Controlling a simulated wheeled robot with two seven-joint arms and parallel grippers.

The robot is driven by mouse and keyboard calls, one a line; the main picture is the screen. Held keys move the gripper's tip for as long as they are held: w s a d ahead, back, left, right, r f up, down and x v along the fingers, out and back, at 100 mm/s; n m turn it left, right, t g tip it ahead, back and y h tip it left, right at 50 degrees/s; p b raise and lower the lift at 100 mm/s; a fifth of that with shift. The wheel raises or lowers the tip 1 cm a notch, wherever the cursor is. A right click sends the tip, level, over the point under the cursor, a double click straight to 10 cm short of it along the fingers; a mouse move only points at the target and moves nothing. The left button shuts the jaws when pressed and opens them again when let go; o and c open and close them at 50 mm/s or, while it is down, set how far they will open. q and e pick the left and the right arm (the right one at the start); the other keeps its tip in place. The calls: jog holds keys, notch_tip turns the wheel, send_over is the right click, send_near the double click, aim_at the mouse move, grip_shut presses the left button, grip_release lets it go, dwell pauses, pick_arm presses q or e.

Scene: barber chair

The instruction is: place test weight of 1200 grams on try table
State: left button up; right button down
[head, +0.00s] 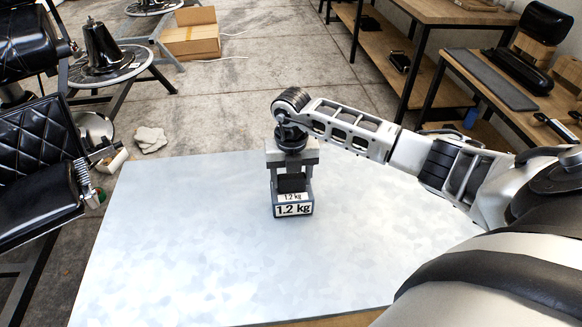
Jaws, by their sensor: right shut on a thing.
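The test weight (293,210) is a dark grey block with white "1.2 kg" labels on its top and front. It is upright over the middle of the light grey try table (180,255). I cannot tell whether its base touches the surface. My right gripper (291,177) points straight down and is shut on the upper part of the weight, with a finger on each side. My right arm comes in from the right edge. My left gripper is not in view.
A black quilted barber chair (35,165) stands close to the table's left side. Wooden workbenches (440,12) are at the back right. An open cardboard box (190,40) lies on the concrete floor behind. The tabletop around the weight is clear.

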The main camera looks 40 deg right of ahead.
jog(key=shift+w+r, duration=0.1)
jog(key=shift+c, duration=2)
grip_release()
notch_tip(320, 180, up, 12)
jog(key=b, duration=0.1)
